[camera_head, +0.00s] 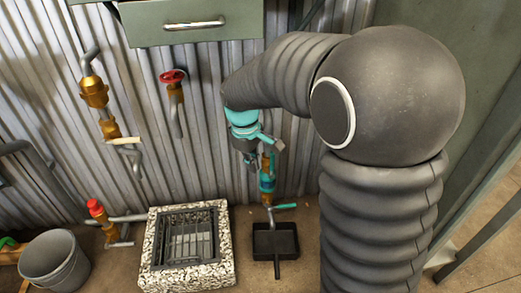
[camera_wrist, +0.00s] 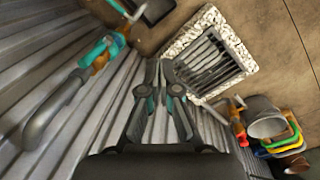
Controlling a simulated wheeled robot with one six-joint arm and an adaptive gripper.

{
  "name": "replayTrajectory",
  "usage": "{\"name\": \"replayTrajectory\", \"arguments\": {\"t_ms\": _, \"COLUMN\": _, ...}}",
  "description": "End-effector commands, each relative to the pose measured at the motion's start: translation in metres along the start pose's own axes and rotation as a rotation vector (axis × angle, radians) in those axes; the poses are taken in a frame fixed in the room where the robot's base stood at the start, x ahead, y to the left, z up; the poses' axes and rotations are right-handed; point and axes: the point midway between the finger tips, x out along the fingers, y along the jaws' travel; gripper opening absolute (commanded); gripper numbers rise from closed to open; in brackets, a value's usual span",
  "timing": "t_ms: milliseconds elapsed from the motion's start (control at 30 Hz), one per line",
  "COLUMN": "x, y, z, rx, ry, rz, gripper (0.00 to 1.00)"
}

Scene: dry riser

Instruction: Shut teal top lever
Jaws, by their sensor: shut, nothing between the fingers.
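The riser is a grey pipe with brass fittings (camera_head: 266,166) and teal parts, standing against the corrugated wall. In the wrist view the teal top lever (camera_wrist: 97,48) is at the upper left, lying roughly along the pipe. My arm partly hides this area in the head view, and the lever's exact angle is hard to tell. A lower teal lever (camera_head: 286,206) sticks out sideways near the pipe's bottom end. My gripper (camera_wrist: 160,63) is shut and empty, to the right of the riser in the wrist view and apart from it. In the head view it is mostly hidden.
A black tray (camera_head: 275,240) lies below the riser. A stone-rimmed grate (camera_head: 226,245) is beside it. A red-wheel valve (camera_head: 173,76), other brass pipework (camera_head: 94,92) and a grey bucket (camera_head: 54,262) are further left. A green drawer (camera_head: 190,25) overhangs above.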

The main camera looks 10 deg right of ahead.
Motion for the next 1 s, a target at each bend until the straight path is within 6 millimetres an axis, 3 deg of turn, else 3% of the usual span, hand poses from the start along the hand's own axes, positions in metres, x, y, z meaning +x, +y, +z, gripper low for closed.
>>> {"name": "replayTrajectory", "arguments": {"t_ms": 33, "x": 0.008, "y": 0.005, "z": -0.015, "rx": -0.074, "ry": -0.019, "rz": 0.002, "gripper": 0.0}}
{"name": "replayTrajectory", "arguments": {"t_ms": 233, "x": 0.021, "y": 0.029, "z": -0.058, "rx": -0.399, "ry": -0.071, "rz": 0.019, "gripper": 0.0}}
{"name": "replayTrajectory", "arguments": {"t_ms": 400, "x": 0.004, "y": 0.051, "z": -0.077, "rx": -0.651, "ry": -0.086, "rz": 0.053, "gripper": 0.0}}
{"name": "replayTrajectory", "arguments": {"t_ms": 533, "x": -0.008, "y": 0.059, "z": -0.079, "rx": -0.818, "ry": -0.102, "rz": 0.066, "gripper": 0.0}}
{"name": "replayTrajectory", "arguments": {"t_ms": 767, "x": -0.008, "y": 0.059, "z": -0.074, "rx": -0.983, "ry": -0.124, "rz": 0.047, "gripper": 0.0}}
{"name": "replayTrajectory", "arguments": {"t_ms": 1000, "x": 0.014, "y": 0.061, "z": -0.072, "rx": -0.996, "ry": -0.125, "rz": 0.044, "gripper": 0.0}}
